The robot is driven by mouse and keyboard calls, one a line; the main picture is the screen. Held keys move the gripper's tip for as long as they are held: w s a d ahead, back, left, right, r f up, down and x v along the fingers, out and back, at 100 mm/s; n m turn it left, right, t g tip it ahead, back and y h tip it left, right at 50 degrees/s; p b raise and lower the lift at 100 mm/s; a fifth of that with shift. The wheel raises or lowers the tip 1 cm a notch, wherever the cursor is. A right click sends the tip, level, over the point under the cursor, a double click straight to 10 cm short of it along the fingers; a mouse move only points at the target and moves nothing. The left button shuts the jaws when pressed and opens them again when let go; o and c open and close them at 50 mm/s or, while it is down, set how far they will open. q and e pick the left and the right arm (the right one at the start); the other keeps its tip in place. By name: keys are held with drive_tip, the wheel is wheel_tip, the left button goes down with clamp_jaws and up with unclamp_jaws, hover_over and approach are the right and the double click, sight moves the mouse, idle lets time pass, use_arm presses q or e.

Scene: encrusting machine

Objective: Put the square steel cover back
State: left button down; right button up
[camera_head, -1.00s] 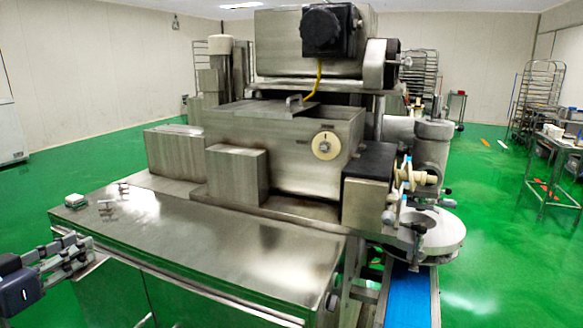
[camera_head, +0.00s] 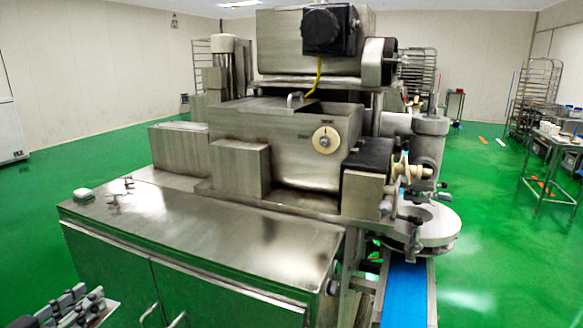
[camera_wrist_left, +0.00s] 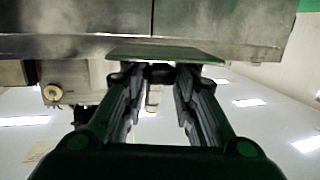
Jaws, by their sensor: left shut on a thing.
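My left gripper (camera_head: 75,308) is at the lower left of the head view, low in front of the steel cabinet. Its fingers are shut on a thin, flat steel plate (camera_head: 106,311), which looks like the square cover; only a bit of its edge shows there. In the left wrist view, which is upside down, the plate (camera_wrist_left: 165,53) lies at the fingertips, seen nearly edge-on. The machine's steel hopper (camera_head: 285,155) has a dial on its front and a small handle (camera_head: 294,98) on its top. My right gripper is not in view.
The cabinet's steel top (camera_head: 215,230) is broad and mostly bare, with a small white block (camera_head: 83,195) and small metal fittings (camera_head: 125,182) at its left. A blue conveyor belt (camera_head: 405,295) lies at the right. Green floor is free to the left.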

use_arm(q)
drive_tip(key=s+d+f, duration=0.4)
drive_tip(key=d+f, duration=0.5)
drive_tip(key=s+d+r+n+y, duration=0.1)
drive_tip(key=d+r, duration=0.3)
drive_tip(key=d, duration=0.8)
drive_tip(key=shift+s+n+y, duration=0.3)
drive_tip(key=shift+s+y, duration=0.1)
drive_tip(key=shift+y, duration=0.2)
drive_tip(key=shift+f, duration=0.1)
drive_tip(key=d+r+m+g+h, duration=0.2)
drive_tip(key=d+m+g+h, duration=0.6)
drive_tip(key=d+m+h, duration=0.4)
drive_tip(key=shift+d+m+g+h, duration=0.35)
drive_tip(key=shift+d+h, duration=0.95)
drive_tip(key=shift+d, duration=1.15)
